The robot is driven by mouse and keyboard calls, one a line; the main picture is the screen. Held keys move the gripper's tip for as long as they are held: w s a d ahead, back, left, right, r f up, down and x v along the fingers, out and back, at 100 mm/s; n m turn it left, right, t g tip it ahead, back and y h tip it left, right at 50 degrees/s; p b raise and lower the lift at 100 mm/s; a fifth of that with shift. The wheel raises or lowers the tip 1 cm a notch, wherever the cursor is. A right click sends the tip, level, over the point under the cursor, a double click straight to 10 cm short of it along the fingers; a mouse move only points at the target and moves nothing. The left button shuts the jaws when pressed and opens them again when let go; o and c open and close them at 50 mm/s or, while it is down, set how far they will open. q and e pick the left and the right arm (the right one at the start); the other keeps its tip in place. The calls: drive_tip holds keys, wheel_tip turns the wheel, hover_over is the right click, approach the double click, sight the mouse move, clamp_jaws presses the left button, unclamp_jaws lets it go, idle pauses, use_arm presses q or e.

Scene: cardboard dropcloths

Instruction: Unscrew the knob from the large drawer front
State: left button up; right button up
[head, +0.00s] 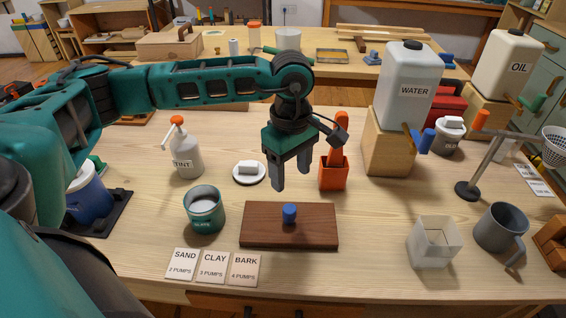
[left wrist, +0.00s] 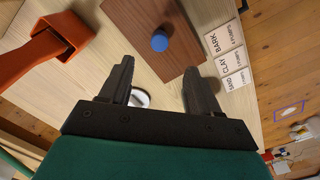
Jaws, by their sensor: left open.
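The drawer front (head: 262,232) is a dark brown wooden board lying flat on the workbench. A round blue knob (head: 289,213) stands up near its middle. In the left wrist view the knob (left wrist: 160,41) and the board (left wrist: 195,15) lie beyond the fingertips. My left gripper (head: 291,180) is open and empty, pointing down, above and behind the knob and apart from it. Its two dark fingers also show in the left wrist view (left wrist: 158,68). My right gripper is in neither view.
Label cards (head: 213,266) lie in front. A clear cup (head: 434,243) and grey mug (head: 500,229) stand right.

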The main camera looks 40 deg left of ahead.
sight(287, 209)
use_arm(q)
drive_tip(key=f, duration=1.2)
drive_tip(key=shift+a+f, duration=0.25)
drive_tip(key=shift+f, duration=0.1)
drive_tip(key=c, duration=1)
drive_tip(key=n, duration=0.4)
drive_tip(key=shift+c, duration=0.3)
drive_tip(key=n+p, duration=0.1)
drive_tip(key=n, duration=0.3)
drive_tip(key=shift+s+r+n, duration=0.1)
drive_tip(key=shift+s+n, duration=0.05)
drive_tip(key=shift+n, duration=0.25)
drive_tip(key=n+p, duration=0.1)
drive_tip(key=n, duration=0.7)
drive_tip(key=shift+s+d+p, duration=0.1)
drive_tip(key=shift+p, duration=0.25)
